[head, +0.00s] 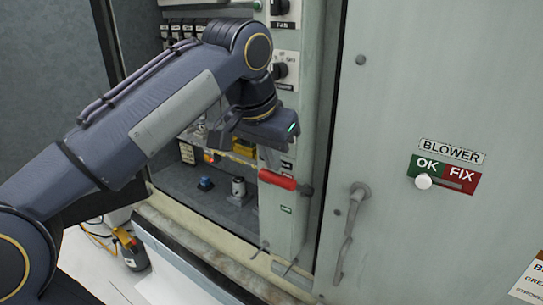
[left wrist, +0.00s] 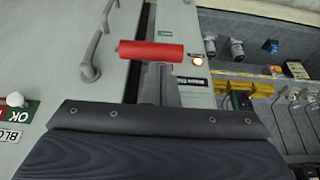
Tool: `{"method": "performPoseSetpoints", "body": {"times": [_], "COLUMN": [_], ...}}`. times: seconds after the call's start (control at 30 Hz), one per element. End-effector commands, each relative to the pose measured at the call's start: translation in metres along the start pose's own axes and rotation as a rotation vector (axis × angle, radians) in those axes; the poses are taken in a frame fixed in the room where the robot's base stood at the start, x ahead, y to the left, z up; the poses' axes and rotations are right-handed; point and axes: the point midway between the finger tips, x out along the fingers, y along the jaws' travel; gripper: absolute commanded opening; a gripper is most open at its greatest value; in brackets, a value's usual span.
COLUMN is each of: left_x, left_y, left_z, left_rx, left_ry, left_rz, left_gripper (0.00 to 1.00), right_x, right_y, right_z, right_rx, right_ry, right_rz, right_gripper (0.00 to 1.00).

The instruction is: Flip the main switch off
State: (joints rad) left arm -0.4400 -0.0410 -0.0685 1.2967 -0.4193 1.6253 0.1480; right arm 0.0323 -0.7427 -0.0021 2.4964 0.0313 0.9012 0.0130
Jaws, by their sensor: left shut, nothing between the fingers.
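The main switch has a red handle (head: 277,180) that sticks out sideways from the narrow grey panel beside the open cabinet bay. In the left wrist view the red handle (left wrist: 152,52) lies across the picture just beyond my fingers. My left gripper (head: 268,157) is shut and empty, pointing down at the handle from just above it. Its shut fingers also show in the left wrist view (left wrist: 158,82), close to the handle; I cannot tell whether they touch. The switch's pivot is mostly hidden. My right gripper is not in view.
The cabinet door (head: 400,80) fills the right, with a door handle (head: 348,232) and a BLOWER OK/FIX slider (head: 424,181). A rotary knob (head: 280,71) sits above. The open bay (head: 225,205) holds small parts.

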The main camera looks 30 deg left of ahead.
Motion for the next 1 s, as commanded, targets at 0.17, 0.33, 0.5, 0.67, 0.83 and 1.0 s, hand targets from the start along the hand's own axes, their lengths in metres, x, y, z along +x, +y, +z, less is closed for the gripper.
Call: {"method": "performPoseSetpoints", "body": {"times": [0.17,0.33,0.5,0.67,0.83,1.0], "left_x": [0.005,0.006,0.010,0.018,0.033,0.054], "left_y": [0.000,0.000,0.000,0.000,-0.001,-0.001], "left_z": [0.005,0.009,0.013,0.022,0.039,0.061], "left_rx": [0.000,-0.001,0.000,0.000,0.000,-0.002], "left_ry": [0.022,0.055,0.079,0.131,0.231,0.378], "left_rz": [0.000,-0.001,-0.001,0.000,0.000,-0.002], "left_gripper": [0.00,0.00,0.00,0.00,0.00,0.00], "right_x": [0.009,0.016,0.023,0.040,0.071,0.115], "right_y": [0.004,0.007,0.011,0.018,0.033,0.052], "right_z": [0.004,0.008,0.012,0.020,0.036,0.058], "right_rx": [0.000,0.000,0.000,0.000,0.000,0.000], "right_ry": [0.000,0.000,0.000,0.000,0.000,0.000], "right_rz": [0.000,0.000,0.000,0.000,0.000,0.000], "right_gripper": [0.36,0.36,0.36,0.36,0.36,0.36]}}
